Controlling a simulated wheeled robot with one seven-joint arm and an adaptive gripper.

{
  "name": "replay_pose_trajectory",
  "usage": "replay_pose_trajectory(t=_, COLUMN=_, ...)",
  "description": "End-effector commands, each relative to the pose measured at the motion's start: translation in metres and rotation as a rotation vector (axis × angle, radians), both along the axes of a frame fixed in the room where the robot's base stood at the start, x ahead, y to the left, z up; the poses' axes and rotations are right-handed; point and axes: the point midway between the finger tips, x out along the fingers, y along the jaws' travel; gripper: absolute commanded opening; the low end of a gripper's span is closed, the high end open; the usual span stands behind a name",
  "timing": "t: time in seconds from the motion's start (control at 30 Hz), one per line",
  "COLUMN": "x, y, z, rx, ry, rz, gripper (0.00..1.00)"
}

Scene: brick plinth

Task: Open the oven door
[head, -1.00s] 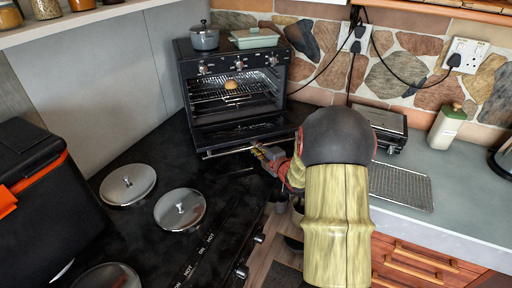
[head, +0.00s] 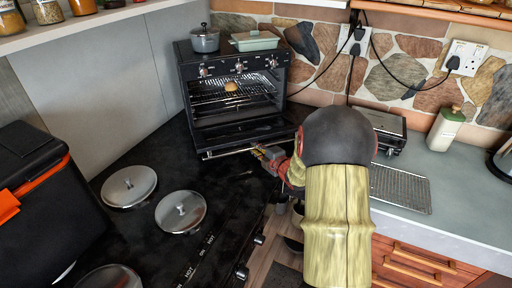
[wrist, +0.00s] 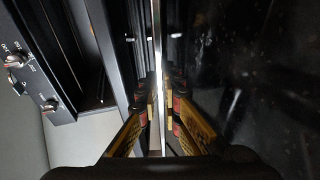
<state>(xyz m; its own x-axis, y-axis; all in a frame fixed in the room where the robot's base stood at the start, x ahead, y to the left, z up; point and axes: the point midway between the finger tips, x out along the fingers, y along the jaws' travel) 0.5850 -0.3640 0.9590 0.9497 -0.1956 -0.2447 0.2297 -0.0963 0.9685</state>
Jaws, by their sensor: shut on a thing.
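The black toaster oven (head: 183,75) stands at the back of the dark counter. Its door (head: 240,132) is folded far down and lies close to level, with the cavity in plain view. The silver handle bar (head: 228,152) runs along the door's front edge. My gripper (head: 259,153) is at the right part of that bar, partly hidden by my own arm. In the wrist view, the fingers of my gripper (wrist: 162,106) are closed around the bright handle bar (wrist: 158,45), one on each side.
A wire rack (head: 215,98) inside the oven holds a small bun (head: 231,86). A grey pot (head: 205,41) and a pale green dish (head: 254,42) stand on top of the oven. Round metal lids (head: 180,210) lie on the dark counter; a black box (head: 35,190) stands at left.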

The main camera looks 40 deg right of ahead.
Motion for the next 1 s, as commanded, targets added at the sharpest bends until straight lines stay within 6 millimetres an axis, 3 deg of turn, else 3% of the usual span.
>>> replay_pose_trajectory(t=0.03, x=0.0, y=0.0, z=0.01, rx=0.003, ry=0.011, rz=0.0, gripper=0.0)
replay_pose_trajectory(t=0.23, x=0.001, y=-0.001, z=0.025, rx=0.01, ry=0.03, rz=-0.001, gripper=0.0)
replay_pose_trajectory(t=0.5, x=0.002, y=-0.001, z=0.027, rx=0.01, ry=0.028, rz=-0.001, gripper=0.0)
replay_pose_trajectory(t=0.53, x=0.002, y=-0.001, z=0.027, rx=0.01, ry=0.028, rz=-0.001, gripper=0.08)
replay_pose_trajectory(t=0.67, x=0.002, y=-0.001, z=0.027, rx=0.01, ry=0.028, rz=-0.001, gripper=0.15)
replay_pose_trajectory(t=1.0, x=-0.001, y=-0.001, z=0.027, rx=0.01, ry=0.029, rz=-0.001, gripper=0.15)
